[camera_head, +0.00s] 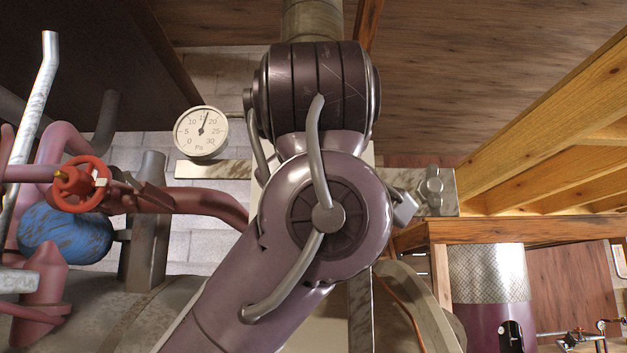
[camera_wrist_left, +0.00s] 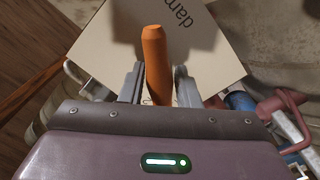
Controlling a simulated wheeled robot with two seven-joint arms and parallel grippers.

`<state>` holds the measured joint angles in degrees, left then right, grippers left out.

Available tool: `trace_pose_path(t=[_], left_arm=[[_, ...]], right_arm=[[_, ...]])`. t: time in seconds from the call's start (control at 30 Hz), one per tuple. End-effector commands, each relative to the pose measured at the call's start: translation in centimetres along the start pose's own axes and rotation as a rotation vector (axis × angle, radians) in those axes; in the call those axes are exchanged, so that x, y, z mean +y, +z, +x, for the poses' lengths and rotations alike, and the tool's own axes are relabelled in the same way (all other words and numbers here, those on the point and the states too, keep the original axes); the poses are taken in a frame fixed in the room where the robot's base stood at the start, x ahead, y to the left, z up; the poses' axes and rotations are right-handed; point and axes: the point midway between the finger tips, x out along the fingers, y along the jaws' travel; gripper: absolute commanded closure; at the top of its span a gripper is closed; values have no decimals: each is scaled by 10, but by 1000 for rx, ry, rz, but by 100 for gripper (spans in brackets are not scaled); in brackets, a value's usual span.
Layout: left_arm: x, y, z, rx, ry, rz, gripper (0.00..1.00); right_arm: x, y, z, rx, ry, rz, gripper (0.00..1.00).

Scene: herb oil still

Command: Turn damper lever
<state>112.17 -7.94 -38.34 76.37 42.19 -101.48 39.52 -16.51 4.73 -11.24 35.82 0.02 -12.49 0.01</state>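The orange damper lever (camera_wrist_left: 156,62) stands in front of a pale plate (camera_wrist_left: 212,48) with printed text, of which "dam" is legible, in the left wrist view. My left gripper (camera_wrist_left: 158,82) has one finger on each side of the lever, with a narrow gap visible at both sides near the tips. It looks open around the lever rather than clamped. In the head view my purple arm covers the centre and hides the lever and the left gripper. My right gripper is not in view.
A round Pa gauge (camera_head: 202,132) hangs left of my arm. A red valve wheel (camera_head: 80,184), a blue tank (camera_head: 64,234) and pipes crowd the left. A wooden frame (camera_head: 550,115) and a purple cylinder (camera_head: 490,300) stand at the right.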

Motion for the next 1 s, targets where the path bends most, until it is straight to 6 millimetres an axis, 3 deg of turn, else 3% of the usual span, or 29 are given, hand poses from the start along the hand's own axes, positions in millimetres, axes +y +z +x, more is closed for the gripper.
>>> trace_pose_path(t=[0.03,0.2,0.43,0.77,1.0], left_arm=[[0,0,0,0,-1,0,77],[0,0,0,0,-1,0,100],[-2,2,0,-2,-2,51,100],[-2,2,0,-2,-2,383,100],[-1,1,1,-3,-3,407,100]], right_arm=[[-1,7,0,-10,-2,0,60],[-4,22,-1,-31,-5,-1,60],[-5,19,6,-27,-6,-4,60],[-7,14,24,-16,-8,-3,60],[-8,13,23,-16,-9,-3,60]])
